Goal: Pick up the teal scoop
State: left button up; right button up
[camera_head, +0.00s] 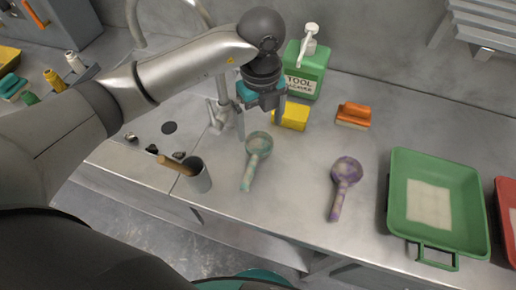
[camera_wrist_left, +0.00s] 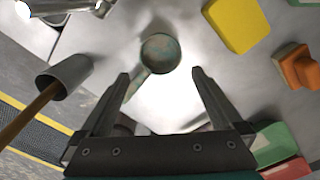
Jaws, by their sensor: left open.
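The teal scoop (camera_head: 257,146), worn and speckled, lies on the grey metal counter with its bowl toward the back and its handle toward the front edge. In the left wrist view the scoop (camera_wrist_left: 160,53) shows its round bowl just beyond the fingertips, its handle pointing down and left. My left gripper (camera_head: 260,130) is open and empty. It hangs above the counter, close to the bowl end of the scoop; the fingers look apart from it. Its fingers also show in the wrist view (camera_wrist_left: 160,73). My right gripper is not in view.
A purple scoop (camera_head: 345,178) lies to the right. A grey cup (camera_head: 200,181) with a wooden handle stands left of the teal scoop. Behind are a yellow sponge (camera_head: 294,117), an orange brush (camera_head: 354,115) and a green cleaner bottle (camera_head: 308,72). A green tray (camera_head: 464,205) sits farther right.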

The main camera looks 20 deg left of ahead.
aim_at(261, 145)
pick_arm(q)
notch_tip(261, 145, down, 8)
jog(key=shift+d+f+b, duration=0.1)
jog(key=shift+f+b, duration=0.1)
jog(key=shift+b, duration=0.25)
jog(key=c, duration=1.3)
